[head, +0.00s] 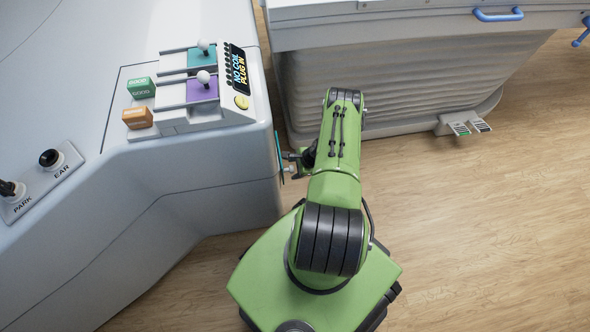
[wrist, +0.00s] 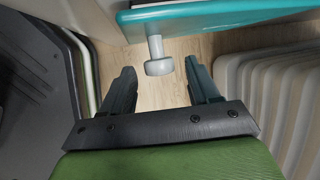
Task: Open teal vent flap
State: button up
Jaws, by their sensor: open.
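The teal vent flap (wrist: 225,17) crosses the top of the wrist view, with a pale grey knob (wrist: 158,58) on a short stem pointing toward my gripper. In the head view the flap (head: 279,157) is a thin teal strip seen nearly edge-on at the side of the white housing. My gripper (wrist: 160,76) is open, one dark finger on each side of the knob, with visible gaps. In the head view my gripper (head: 291,164) is beside the flap, partly hidden by my arm. How far the flap stands open is hard to tell.
The white housing (head: 190,185) fills the left, carrying a slider panel (head: 201,88), a green block (head: 141,88) and an orange block (head: 137,118). A grey bed-like unit (head: 400,85) with ribbed sides and pedals (head: 468,128) stands beyond my arm. Wood floor (head: 480,230) at right is clear.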

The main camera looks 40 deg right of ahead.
jog(key=shift+w+f, duration=0.1)
grip_shut()
dwell(0.3)
